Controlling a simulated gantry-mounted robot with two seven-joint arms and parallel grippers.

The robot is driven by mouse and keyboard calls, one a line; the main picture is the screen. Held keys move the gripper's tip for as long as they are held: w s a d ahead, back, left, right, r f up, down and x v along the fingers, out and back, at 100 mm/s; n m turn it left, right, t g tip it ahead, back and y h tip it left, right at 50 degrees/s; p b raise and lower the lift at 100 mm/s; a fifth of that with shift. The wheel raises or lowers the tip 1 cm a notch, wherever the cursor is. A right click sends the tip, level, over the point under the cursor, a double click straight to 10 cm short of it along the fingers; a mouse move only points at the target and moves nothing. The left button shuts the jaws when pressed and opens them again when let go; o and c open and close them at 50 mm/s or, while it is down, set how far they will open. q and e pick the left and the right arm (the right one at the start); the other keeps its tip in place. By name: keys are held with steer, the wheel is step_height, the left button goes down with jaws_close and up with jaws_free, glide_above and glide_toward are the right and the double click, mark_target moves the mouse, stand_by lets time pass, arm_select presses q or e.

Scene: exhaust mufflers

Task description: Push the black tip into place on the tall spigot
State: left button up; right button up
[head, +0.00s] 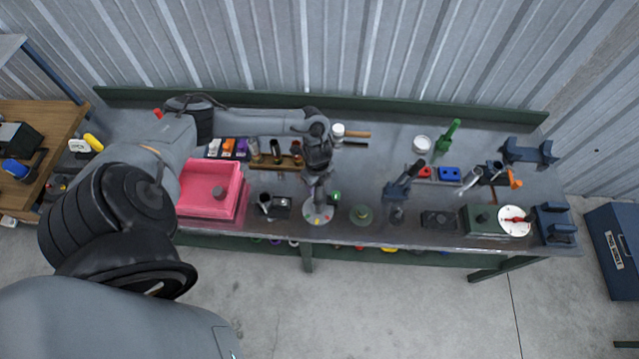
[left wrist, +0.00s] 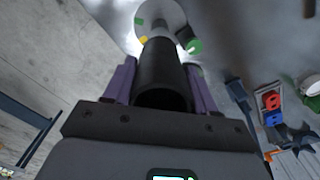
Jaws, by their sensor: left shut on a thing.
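In the left wrist view the black tip (left wrist: 163,72) is a dark open-ended tube. It sits between the two purple fingers of my left gripper (left wrist: 160,85), which is shut on it. Its far end points at a pale round plate (left wrist: 165,12) with coloured patches. In the head view my left gripper (head: 319,182) is right above this round plate (head: 318,215) near the bench's front edge. The tall spigot is not distinguishable, hidden by the tip and gripper. I cannot tell whether the tip touches it. My right gripper is not in view.
A pink bin (head: 207,191) stands left on the bench. Farther right is a green box (head: 480,219) with a white dial (head: 514,221). Short tubes stand in a wooden rack (head: 288,162) behind.

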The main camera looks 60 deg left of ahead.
mark_target(318, 202)
arm_select(q)
steer(key=shift+f+b, duration=2.2)
steer(key=shift+f, duration=0.95)
steer(key=shift+f, duration=0.25)
steer(key=shift+f+b, duration=0.5)
steer(key=shift+b, duration=0.05)
steer(key=shift+f+b, duration=0.8)
steer(key=shift+f, duration=0.35)
steer(key=shift+f+b, duration=0.9)
steer(key=shift+f, duration=0.4)
